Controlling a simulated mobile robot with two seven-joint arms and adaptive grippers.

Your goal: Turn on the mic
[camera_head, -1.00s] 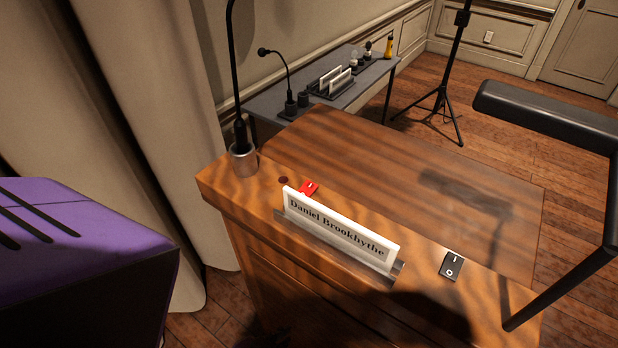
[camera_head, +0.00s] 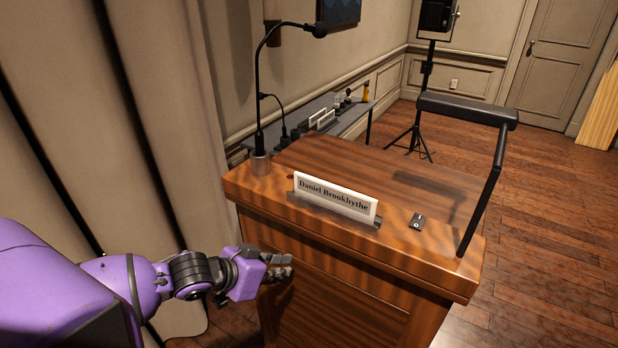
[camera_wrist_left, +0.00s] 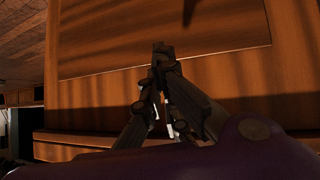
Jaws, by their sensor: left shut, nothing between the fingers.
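My right gripper is not in view.
A white name plate (camera_head: 335,197) reading "Daniel Brookhythe" stands near the lectern's edge. A black bar on a post (camera_head: 467,110) rises at the right. A grey side table (camera_head: 350,122) with a second microphone stands behind. A curtain (camera_head: 150,120) hangs at left.

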